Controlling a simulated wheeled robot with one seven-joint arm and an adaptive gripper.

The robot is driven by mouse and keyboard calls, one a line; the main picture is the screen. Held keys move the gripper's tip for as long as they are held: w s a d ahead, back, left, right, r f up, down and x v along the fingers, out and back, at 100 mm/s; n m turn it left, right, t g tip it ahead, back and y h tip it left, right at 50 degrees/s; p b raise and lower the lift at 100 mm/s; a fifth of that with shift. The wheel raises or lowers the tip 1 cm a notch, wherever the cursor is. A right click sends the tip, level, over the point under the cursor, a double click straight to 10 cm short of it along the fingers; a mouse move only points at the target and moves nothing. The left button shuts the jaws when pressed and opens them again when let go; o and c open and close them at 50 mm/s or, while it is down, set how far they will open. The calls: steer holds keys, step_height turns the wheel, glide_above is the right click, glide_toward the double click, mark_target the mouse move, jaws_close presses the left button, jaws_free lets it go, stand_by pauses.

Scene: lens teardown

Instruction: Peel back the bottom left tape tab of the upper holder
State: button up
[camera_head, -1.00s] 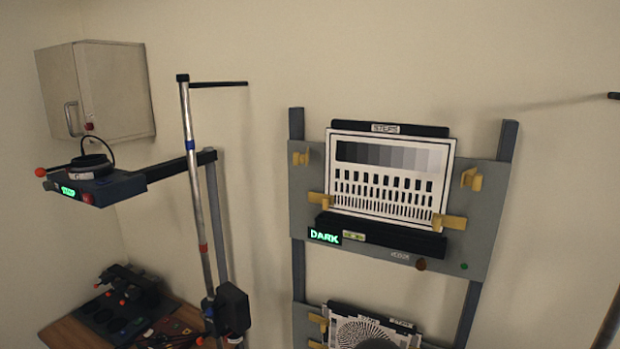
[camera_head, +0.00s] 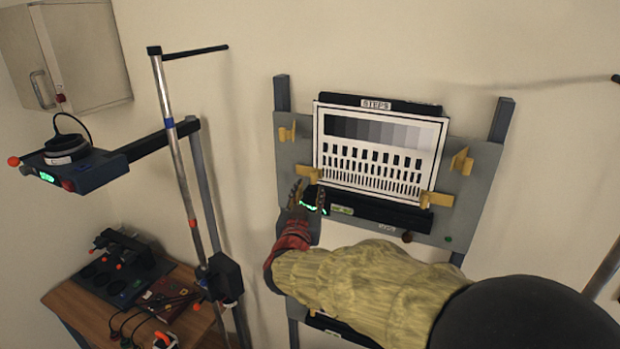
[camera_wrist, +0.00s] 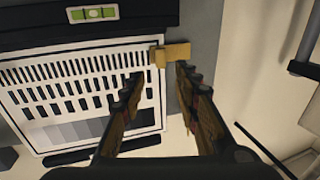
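The upper holder (camera_head: 290,158) is a grey panel carrying the STEPS chart (camera_head: 332,165). The bottom left tape tab (camera_head: 309,172) is a tan strip lying across the chart's lower left corner. In the wrist view, where the chart is upside down, this tab (camera_wrist: 173,54) is just ahead of my fingertips and between their lines. My gripper (camera_head: 309,195) is open and empty, just below the tab in the head view. The open fingers also show in the wrist view (camera_wrist: 160,75). Contact with the tab cannot be told.
The bottom right tab (camera_head: 436,199) lies over the chart's other lower corner. The top left tab (camera_head: 287,134) and top right tab (camera_head: 461,162) stand clear of the chart. A dark ledge (camera_head: 385,213) runs below it. A metal pole (camera_head: 175,145) stands left.

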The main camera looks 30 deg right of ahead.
mark_target(313, 177)
steer(key=p+x, duration=0.1)
steer(key=x, duration=0.6)
steer(key=shift+w+d+f, duration=0.15)
steer(key=shift+w+d, duration=0.05)
steer(key=shift+w, duration=0.15)
steer(key=c, duration=0.8)
jaws_close()
